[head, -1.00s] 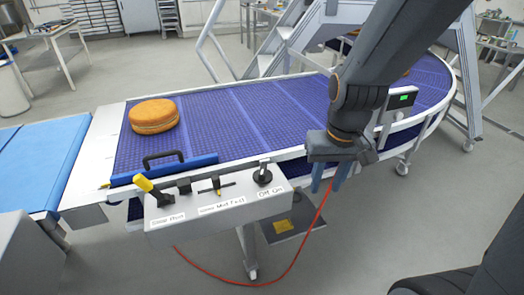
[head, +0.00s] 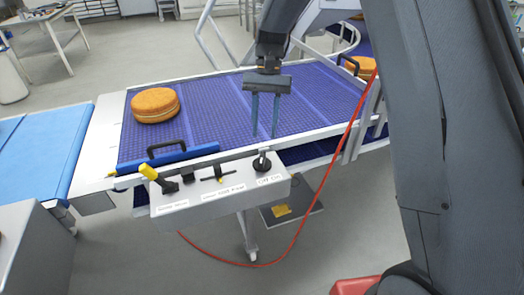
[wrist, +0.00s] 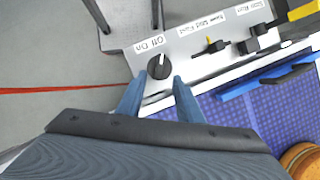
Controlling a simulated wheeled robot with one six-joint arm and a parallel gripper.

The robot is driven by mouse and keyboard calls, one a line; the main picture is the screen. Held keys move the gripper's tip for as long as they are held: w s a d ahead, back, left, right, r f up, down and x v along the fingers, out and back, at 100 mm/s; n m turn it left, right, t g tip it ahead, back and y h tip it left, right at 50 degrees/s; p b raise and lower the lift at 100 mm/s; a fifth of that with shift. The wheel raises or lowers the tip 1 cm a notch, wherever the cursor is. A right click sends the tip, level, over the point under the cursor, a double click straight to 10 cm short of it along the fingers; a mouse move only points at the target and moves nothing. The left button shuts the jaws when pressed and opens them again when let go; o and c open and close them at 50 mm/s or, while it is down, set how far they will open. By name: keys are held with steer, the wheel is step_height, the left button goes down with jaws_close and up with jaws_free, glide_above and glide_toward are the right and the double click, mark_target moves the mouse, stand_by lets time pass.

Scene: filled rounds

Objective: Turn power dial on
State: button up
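The power dial (head: 263,163) is a black knob with a pale pointer, above an "Off On" label at the right end of a grey control box (head: 235,199). The dial also shows in the wrist view (wrist: 158,67), its pointer close to upright in that picture. My gripper (head: 265,134) is open and empty, blue fingers pointing down, just above and behind the dial in the head view. In the wrist view the fingertips (wrist: 158,80) lie either side of the dial's near edge. I cannot tell whether they touch it.
A yellow-handled lever (head: 152,175) and a black-and-yellow speed selector (head: 218,174) sit left on the same box. A blue bar with a black handle (head: 166,148) lies behind them. A round cake (head: 155,105) is on the purple conveyor (head: 205,105). A red cable hangs at right.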

mark_target(262, 156)
steer(key=shift+p+x, duration=1.35)
steer(key=shift+x, duration=2.5)
jaws_close()
